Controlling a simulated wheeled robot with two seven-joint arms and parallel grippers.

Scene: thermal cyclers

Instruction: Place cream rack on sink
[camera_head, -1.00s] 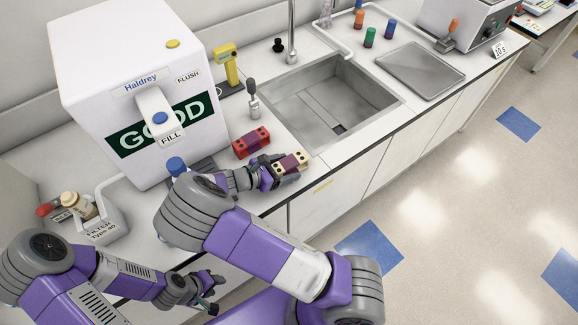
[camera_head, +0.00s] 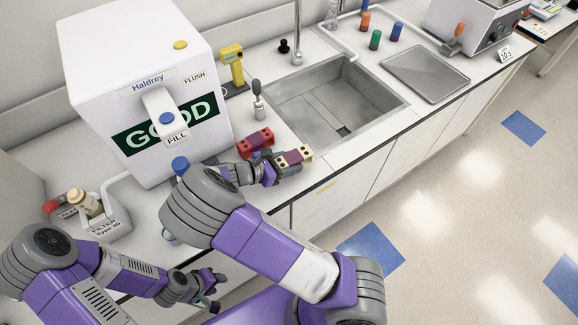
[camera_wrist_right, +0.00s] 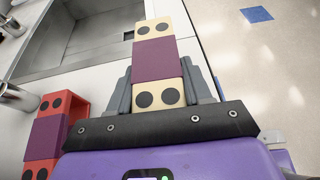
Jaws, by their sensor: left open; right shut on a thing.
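The cream rack (camera_head: 299,156), a cream block with a purple middle band and dark round holes, is held in my right gripper (camera_head: 280,166). In the right wrist view the cream rack (camera_wrist_right: 156,62) sits between the two grey fingers, which are shut on it. The rack is near the counter's front edge, in front of the sink (camera_head: 335,104). Part of the sink basin (camera_wrist_right: 88,38) shows beyond the rack in the wrist view. My left gripper (camera_head: 210,290) is open and empty, low at the front of the counter.
A red rack (camera_head: 255,141) with a purple band lies just left of the cream one. A white Haldrey machine (camera_head: 150,60) stands at the left. A metal tray (camera_head: 425,71) and several coloured bottles are right of and behind the sink. A faucet (camera_head: 297,35) rises behind it.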

